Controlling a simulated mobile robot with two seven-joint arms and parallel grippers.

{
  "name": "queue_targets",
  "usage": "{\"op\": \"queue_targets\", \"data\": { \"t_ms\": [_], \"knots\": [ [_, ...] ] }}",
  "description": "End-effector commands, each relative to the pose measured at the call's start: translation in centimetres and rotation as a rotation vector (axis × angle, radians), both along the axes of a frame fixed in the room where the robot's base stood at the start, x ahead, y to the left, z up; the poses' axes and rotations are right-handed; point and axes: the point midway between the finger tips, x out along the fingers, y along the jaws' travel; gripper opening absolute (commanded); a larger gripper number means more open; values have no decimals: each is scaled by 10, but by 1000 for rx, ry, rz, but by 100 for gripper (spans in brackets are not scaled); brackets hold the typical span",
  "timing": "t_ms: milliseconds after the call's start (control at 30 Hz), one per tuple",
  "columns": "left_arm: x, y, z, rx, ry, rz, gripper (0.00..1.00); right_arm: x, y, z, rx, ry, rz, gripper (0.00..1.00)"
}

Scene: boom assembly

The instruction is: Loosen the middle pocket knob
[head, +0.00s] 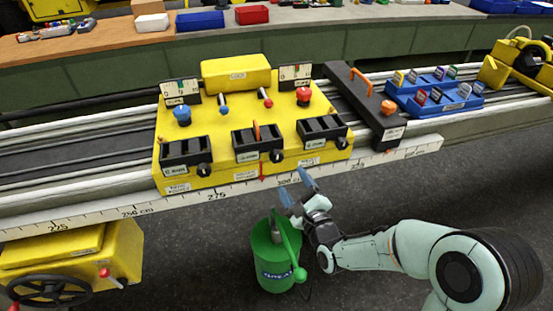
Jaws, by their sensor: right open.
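The middle pocket (256,142) is a black slotted box on the front of the yellow unit (222,127). An orange upright piece stands in it. The middle pocket knob (276,156) is a small black knob at the pocket's lower right. My right gripper (296,184) is open and empty, below and to the right of that knob and apart from it. Its bluish fingers point up toward the unit's front edge. My left gripper is not in view.
Similar black pockets stand at the left (186,152) and right (322,130) of the unit. A green canister (272,262) stands below, close to my right gripper. A white ruler rail (215,197) runs along the front. A black bar (366,104) and blue trays (435,92) lie to the right.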

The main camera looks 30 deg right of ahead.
Motion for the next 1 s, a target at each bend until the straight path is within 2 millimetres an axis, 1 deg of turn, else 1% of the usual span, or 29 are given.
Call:
{"op": "queue_targets", "data": {
  "t_ms": [33,200,300,400,500,600,900,967,1000],
  "knots": [
    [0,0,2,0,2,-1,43,12,-1,0,0,1,2,68],
    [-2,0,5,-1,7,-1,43,49,-4,0,0,0,1,68],
    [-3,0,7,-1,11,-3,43,67,-7,0,0,1,1,68],
    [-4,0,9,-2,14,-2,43,82,-8,0,0,1,1,68],
    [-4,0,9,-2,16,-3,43,91,-10,0,0,1,1,68],
    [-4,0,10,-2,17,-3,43,97,-10,0,-1,1,1,68],
    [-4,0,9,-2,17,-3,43,98,-10,0,-1,1,1,68],
    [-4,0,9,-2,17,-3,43,98,-10,0,-1,1,1,49],
    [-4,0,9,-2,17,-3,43,98,-10,0,-1,1,1,36]
  ]
}}
